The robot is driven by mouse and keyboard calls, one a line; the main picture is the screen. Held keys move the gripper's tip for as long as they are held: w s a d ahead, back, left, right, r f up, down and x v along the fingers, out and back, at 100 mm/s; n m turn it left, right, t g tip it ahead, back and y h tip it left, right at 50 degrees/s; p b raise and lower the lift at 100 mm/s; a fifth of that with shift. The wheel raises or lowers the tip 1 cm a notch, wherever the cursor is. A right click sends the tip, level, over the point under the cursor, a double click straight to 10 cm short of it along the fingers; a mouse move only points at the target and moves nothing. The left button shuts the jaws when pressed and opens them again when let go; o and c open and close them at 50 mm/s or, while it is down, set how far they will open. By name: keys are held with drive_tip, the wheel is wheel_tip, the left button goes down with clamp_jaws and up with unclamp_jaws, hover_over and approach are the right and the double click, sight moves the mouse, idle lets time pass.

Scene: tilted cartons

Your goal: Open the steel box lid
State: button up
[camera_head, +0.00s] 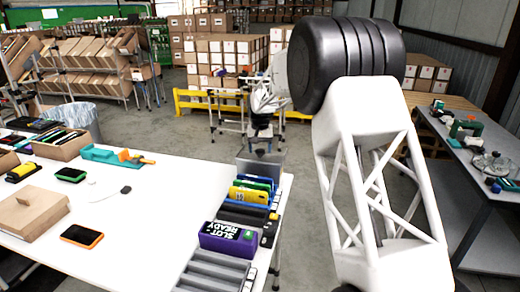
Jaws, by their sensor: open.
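I see no box that is clearly steel. A tan, flat box (40,222) with a sloping top and a small knob (24,201) sits at the left end of the white table; its top looks shut. My arm fills the right of the view, with a white lattice link and a black ribbed joint. My gripper is not in view, so its place relative to the box cannot be told.
The white table (165,215) has an orange-edged phone (82,236), a green device (71,174) and a teal tool (105,155). A purple device (228,239) and slotted racks line its right edge. A grey side table (487,178) stands right. The table's middle is mostly clear.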

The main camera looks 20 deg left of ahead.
drive_tip(key=shift+f, duration=0.1)
clamp_jaws()
drive_tip(key=w, duration=0.6)
idle(0.5)
unclamp_jaws()
wheel_tip(320, 180, up, 8)
idle(0.9)
drive_tip(key=shift+f, duration=0.1)
